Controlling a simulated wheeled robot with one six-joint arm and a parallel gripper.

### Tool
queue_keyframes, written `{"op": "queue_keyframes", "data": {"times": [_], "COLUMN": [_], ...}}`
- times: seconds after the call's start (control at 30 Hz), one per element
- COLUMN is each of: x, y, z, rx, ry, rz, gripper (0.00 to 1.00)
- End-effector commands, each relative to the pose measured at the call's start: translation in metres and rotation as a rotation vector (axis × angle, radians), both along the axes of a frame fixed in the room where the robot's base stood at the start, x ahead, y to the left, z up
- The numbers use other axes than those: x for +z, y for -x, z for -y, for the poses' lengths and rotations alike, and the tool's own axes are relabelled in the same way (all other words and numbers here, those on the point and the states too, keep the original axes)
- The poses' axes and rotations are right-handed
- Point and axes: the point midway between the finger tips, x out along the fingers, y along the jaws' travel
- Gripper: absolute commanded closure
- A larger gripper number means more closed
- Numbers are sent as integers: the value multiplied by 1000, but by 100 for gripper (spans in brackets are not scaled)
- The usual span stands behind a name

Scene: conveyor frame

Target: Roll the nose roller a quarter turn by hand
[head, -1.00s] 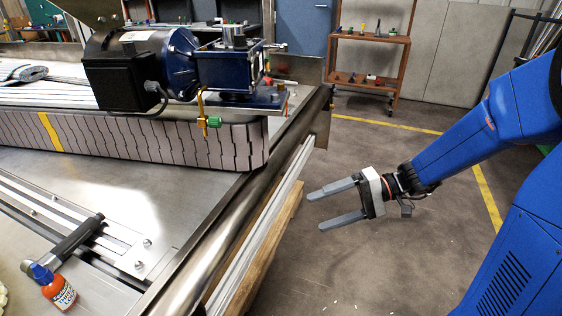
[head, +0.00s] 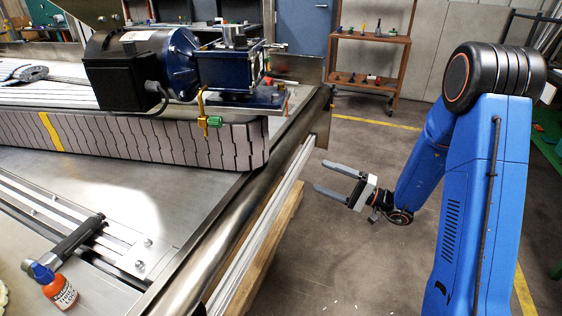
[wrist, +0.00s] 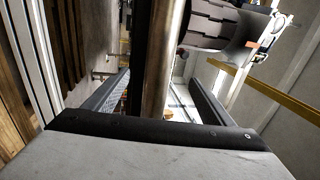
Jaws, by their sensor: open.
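The nose roller (head: 215,235) is a long shiny steel cylinder along the right edge of the conveyor frame. It also shows in the wrist view (wrist: 160,55), running upright in the picture between my two fingers. My gripper (head: 319,176) is open and empty, right of the roller, with its grey fingers pointing left towards it. In the head view a gap shows between the fingertips and the roller. In the wrist view my gripper (wrist: 155,100) has its dark fingers spread wide. I see no mark on the roller that shows its rotation.
A pale rail (head: 255,230) and a wooden beam (head: 268,250) run beside the roller on the gripper's side. A blue motor and gearbox (head: 235,68) sit above the dark belt (head: 140,140). The floor around my gripper is clear.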

Motion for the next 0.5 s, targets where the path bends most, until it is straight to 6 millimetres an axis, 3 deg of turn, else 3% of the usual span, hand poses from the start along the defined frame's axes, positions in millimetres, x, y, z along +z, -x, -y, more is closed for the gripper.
{"op": "queue_keyframes", "data": {"times": [0.5], "x": [16], "y": [-25], "z": [-75], "rx": [7], "ry": [1], "rz": [0], "gripper": [23]}}
